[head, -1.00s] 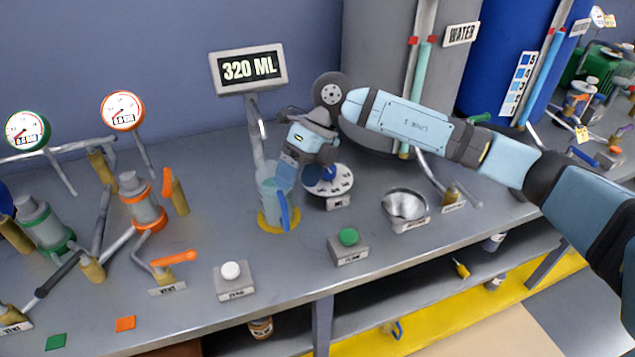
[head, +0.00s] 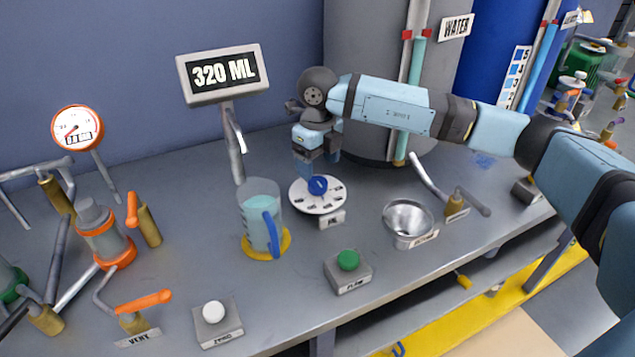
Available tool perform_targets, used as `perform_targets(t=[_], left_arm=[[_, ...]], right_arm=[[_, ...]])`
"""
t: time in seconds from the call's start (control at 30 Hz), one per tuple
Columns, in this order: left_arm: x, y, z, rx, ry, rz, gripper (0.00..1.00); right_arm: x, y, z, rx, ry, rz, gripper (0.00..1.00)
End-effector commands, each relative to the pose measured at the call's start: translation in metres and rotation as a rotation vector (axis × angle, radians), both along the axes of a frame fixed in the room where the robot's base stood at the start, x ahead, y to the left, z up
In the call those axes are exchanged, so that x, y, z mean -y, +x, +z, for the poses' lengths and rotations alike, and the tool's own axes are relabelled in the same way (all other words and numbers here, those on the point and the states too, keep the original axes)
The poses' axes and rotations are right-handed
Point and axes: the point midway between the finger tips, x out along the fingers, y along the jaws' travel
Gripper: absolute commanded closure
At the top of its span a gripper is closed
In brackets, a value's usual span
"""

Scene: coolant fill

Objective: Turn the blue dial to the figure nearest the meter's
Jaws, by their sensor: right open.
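The blue dial (head: 317,185) sits at the middle of a round white plate (head: 302,200) with dark marks around its rim; the figures are too small to read. The meter (head: 222,73) behind it reads 320 ML. My right gripper (head: 318,165) is open, pointing down just above and behind the dial, with its fingers apart from the knob as far as I can see. A clear jug (head: 258,205) with a blue handle stands left of the dial on a yellow ring, holding pale liquid. My left gripper is not in view.
A green button box (head: 348,270) and a metal funnel (head: 408,220) stand in front and to the right. A white button box (head: 215,320) is at the front. Orange valve pipework (head: 105,240) fills the left. A grey tank (head: 375,50) stands behind my right arm.

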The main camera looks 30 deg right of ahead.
Motion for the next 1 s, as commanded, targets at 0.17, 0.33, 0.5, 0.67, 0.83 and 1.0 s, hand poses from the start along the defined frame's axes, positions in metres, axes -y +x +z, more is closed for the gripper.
perform_targets(t=[0.17,0.33,0.5,0.67,0.83,1.0], left_arm=[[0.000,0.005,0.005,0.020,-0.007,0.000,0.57],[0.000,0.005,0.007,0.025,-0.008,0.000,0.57],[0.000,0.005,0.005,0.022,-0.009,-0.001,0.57],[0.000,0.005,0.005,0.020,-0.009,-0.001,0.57],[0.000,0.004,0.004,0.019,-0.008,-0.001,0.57],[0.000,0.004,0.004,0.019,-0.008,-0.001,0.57]], right_arm=[[0.000,0.000,-0.034,-0.002,-0.001,-0.001,0.26],[0.000,0.000,-0.051,-0.001,0.000,-0.001,0.26],[0.000,0.000,-0.055,0.000,0.000,0.000,0.26],[0.000,0.000,-0.055,0.000,0.000,0.000,0.26],[0.000,0.000,-0.055,0.000,0.001,0.000,0.56],[0.000,0.000,-0.055,0.000,0.001,0.000,0.76]])
